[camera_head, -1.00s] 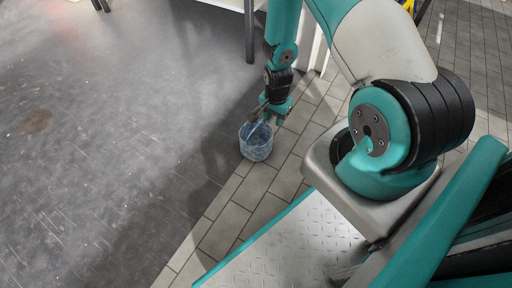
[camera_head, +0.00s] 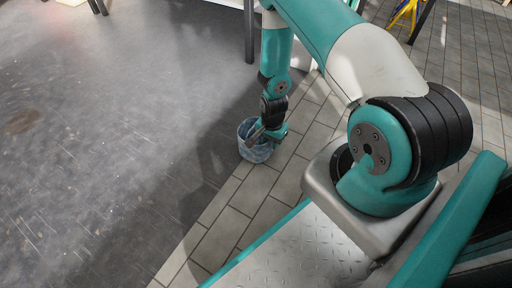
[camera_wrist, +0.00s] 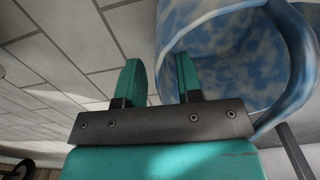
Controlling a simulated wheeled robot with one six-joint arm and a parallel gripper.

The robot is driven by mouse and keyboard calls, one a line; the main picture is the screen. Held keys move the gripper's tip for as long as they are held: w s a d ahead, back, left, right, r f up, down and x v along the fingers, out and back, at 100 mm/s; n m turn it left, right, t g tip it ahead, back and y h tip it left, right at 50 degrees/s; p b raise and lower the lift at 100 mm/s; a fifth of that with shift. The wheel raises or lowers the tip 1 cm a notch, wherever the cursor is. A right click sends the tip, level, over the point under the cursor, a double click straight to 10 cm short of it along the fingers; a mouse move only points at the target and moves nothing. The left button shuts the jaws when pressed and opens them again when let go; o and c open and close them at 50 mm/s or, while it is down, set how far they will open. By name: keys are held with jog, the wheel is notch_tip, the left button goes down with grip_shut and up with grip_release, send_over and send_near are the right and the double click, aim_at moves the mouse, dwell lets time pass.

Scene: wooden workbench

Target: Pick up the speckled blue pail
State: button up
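The speckled blue pail (camera_head: 254,153) stands upright on the floor, where the dark floor meets the grey tiles. In the wrist view the pail (camera_wrist: 240,58) fills the upper right, with its rim and mottled inside showing. My gripper (camera_head: 258,137) is down at the pail's rim in the head view, hiding part of its opening. In the wrist view my gripper (camera_wrist: 158,66) has its two teal fingers apart. The left finger is over the tiles outside the pail, and the right finger overlaps the pail's opening. The pail's side edge shows between them. Contact cannot be told.
Grey tiles (camera_head: 233,222) run along the right of the dark floor (camera_head: 110,150). A dark table leg (camera_head: 249,32) stands behind the pail. A yellow and blue object (camera_head: 403,12) is at the top right. The dark floor left of the pail is clear.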

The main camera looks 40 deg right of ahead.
jog(key=shift+f, duration=0.35)
grip_shut()
jog(key=shift+r, duration=0.15)
